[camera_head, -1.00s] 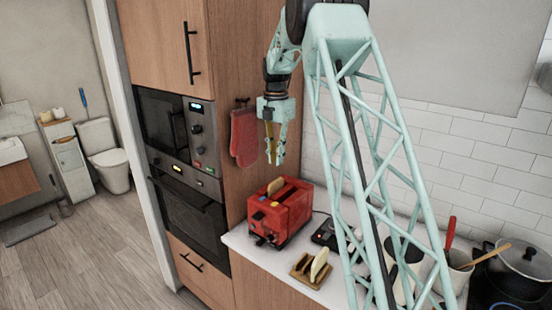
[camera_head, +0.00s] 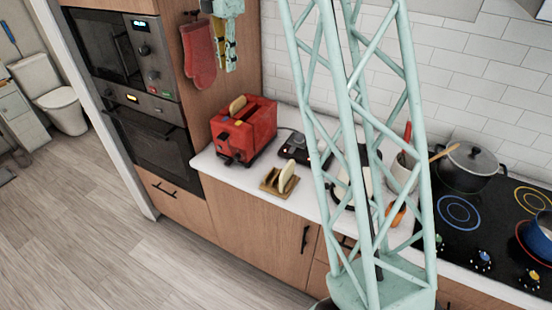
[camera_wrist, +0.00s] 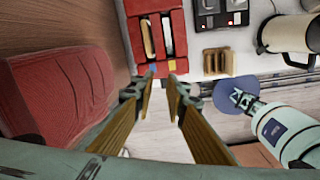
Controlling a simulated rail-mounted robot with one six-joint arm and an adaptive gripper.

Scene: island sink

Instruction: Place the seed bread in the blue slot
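The red toaster (camera_head: 243,130) stands on the white counter and also shows in the wrist view (camera_wrist: 133,40). A bread slice (camera_head: 237,104) sits upright in one slot, the left one in the wrist view (camera_wrist: 147,38). The other slot (camera_wrist: 167,36) shows no bread slice. A second, pale slice (camera_head: 287,177) stands in a small wooden rack (camera_head: 268,184).
A red oven mitt (camera_head: 198,55) hangs on the cabinet side beside my gripper. A black device (camera_head: 298,147) lies behind the rack. A pot (camera_head: 470,168) stands on the hob (camera_head: 450,240) at the right. The oven (camera_head: 150,135) is at the left.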

